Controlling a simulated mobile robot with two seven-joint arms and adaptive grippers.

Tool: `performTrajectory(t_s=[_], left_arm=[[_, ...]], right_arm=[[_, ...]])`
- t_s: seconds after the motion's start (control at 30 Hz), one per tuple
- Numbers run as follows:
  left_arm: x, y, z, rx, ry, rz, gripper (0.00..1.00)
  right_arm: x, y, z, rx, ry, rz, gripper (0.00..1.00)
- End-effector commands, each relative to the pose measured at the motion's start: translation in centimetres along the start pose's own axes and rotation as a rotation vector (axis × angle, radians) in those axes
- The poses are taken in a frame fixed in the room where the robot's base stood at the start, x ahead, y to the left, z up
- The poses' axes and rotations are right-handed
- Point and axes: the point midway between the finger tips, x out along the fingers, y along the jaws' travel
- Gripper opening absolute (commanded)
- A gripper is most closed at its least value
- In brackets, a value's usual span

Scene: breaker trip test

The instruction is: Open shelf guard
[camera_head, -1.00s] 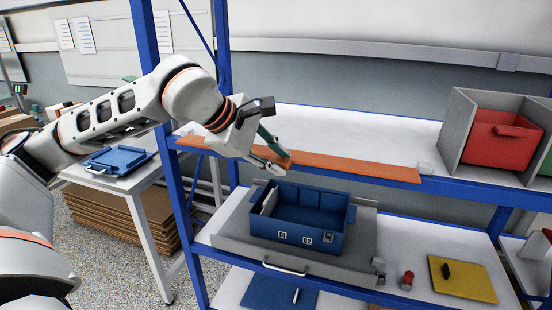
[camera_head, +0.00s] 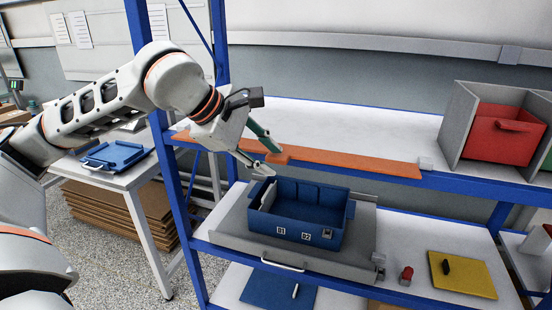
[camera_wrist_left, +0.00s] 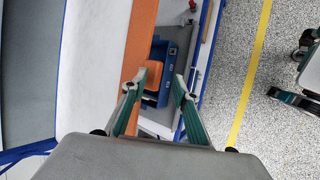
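The shelf guard is a long orange bar (camera_head: 350,165) along the front edge of the upper shelf. A small orange tab (camera_head: 278,157) stands out from it; the tab also shows in the left wrist view (camera_wrist_left: 153,73). My left gripper (camera_head: 272,162) is open at the tab, one fingertip above and the other below it. In the left wrist view my left gripper's fingers (camera_wrist_left: 155,85) are spread apart, with the tab just ahead of the gap. I cannot tell whether they touch it. My right gripper is in neither view.
A blue bin (camera_head: 300,215) sits on a grey tray (camera_head: 232,225) on the shelf below, close under my left gripper. A red bin (camera_head: 500,135) in a grey divider stands at the upper shelf's right. A blue post (camera_head: 165,150) rises left of the gripper.

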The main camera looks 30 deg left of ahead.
Motion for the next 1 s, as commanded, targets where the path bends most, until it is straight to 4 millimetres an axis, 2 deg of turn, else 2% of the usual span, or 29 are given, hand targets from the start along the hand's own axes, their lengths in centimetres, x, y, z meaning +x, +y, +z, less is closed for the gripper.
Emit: performTrajectory(t_s=[0.03,0.2,0.4,0.6,1.0], left_arm=[[-1.3,0.3,0.0,0.002,0.000,0.010,0.28],[-5.0,0.5,0.1,0.004,-0.002,0.020,0.28],[-8.1,0.5,0.2,0.006,-0.004,0.023,0.28],[-9.2,0.5,0.3,0.006,-0.004,0.024,0.28],[-9.3,0.5,0.3,0.007,-0.005,0.025,0.28]], right_arm=[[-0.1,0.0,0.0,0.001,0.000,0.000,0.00],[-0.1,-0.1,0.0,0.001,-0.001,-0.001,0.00],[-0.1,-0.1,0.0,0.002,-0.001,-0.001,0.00],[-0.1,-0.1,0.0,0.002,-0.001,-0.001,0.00],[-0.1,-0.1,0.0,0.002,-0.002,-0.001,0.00]])
